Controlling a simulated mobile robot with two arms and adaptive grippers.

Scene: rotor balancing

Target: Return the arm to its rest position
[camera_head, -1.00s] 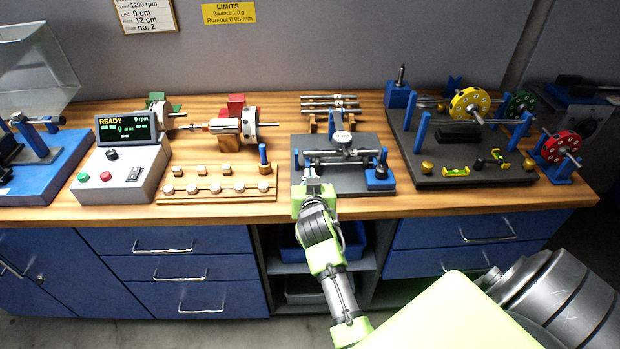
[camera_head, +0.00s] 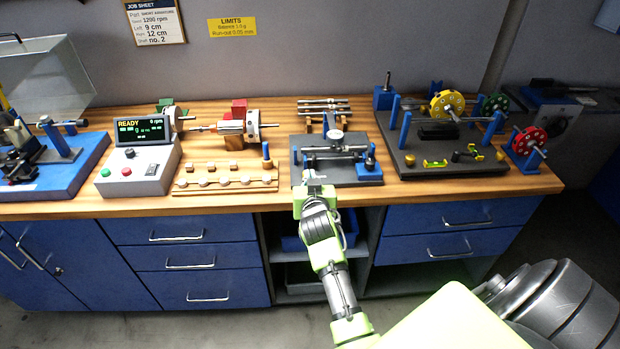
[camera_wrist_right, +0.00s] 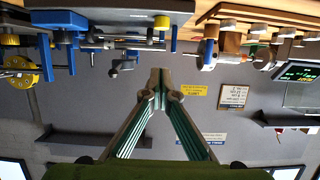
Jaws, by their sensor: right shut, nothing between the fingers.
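My right arm comes in from the lower right in the head view. Its gripper (camera_head: 309,177) is at the bench's front edge, in front of the grey run-out stand (camera_head: 362,176) with its dial gauge (camera_head: 336,135). The gripper's fingers (camera_wrist_right: 160,76) meet at the tips in the right wrist view, with nothing between them. The wrist view appears upside down, with the bench items along its top and the wall behind the fingers. The gripper partly hides the stand's front left corner. My left gripper is not in view.
The wooden bench (camera_head: 235,204) holds a control box (camera_head: 140,175), a shaft with rotor parts (camera_head: 234,126), a weight rack (camera_head: 225,188) and a dark base (camera_head: 445,170) carrying coloured discs. Blue drawers (camera_head: 190,257) lie below. Floor space in front of the bench is clear.

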